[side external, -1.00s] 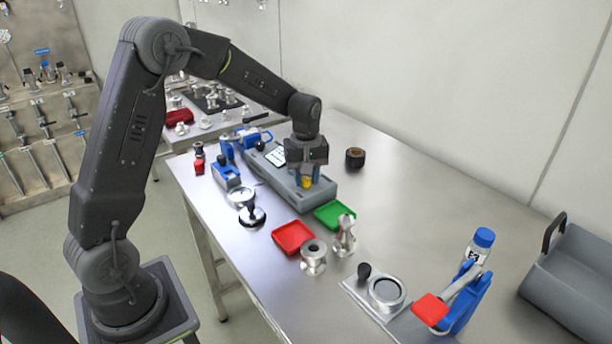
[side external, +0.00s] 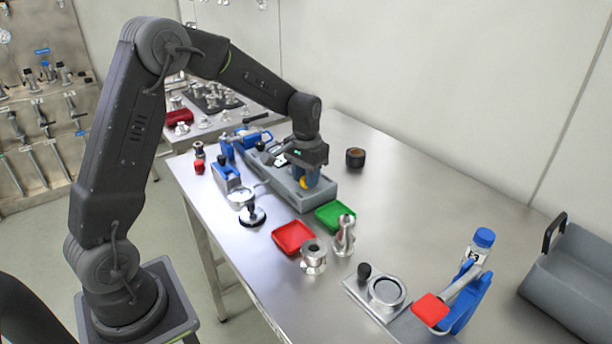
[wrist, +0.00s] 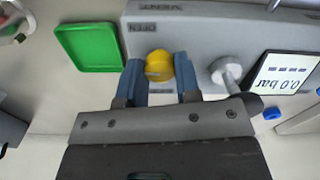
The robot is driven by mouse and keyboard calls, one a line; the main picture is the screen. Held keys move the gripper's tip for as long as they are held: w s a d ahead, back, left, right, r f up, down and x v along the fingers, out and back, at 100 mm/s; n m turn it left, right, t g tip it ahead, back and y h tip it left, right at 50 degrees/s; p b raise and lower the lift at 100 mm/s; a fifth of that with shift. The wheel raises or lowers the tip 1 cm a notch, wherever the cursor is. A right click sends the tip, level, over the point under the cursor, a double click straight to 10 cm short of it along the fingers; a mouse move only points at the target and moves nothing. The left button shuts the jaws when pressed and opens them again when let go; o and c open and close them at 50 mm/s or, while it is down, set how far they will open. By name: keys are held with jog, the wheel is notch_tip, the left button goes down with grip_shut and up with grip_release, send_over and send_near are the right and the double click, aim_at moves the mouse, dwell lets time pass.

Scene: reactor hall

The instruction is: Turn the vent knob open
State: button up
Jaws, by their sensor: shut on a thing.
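The yellow vent knob (wrist: 159,65) sits on a grey unit (wrist: 215,28) marked VENT and OPEN, both words upside down in the wrist view. My gripper (wrist: 160,74) has its blue fingers on either side of the knob and is shut on it. In the side view my gripper (side external: 308,182) points down onto the grey unit (side external: 322,198) on the steel table, with a little yellow showing between the fingers. I cannot read the knob's exact angle.
A display (wrist: 287,75) reading 0.0 bar and a silver fitting with a dark handle (wrist: 228,74) are beside the knob. A green tray (wrist: 90,47) lies at the unit's other end. A red tray (side external: 293,237) and a dark round part (side external: 355,157) stand nearby.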

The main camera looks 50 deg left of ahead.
jog(key=m, duration=0.4)
jog(key=shift+r+m, duration=0.1)
jog(key=shift+m, duration=1.9)
jog(key=o, duration=0.9)
notch_tip(320, 180, up, 14)
jog(key=shift+f, duration=0.1)
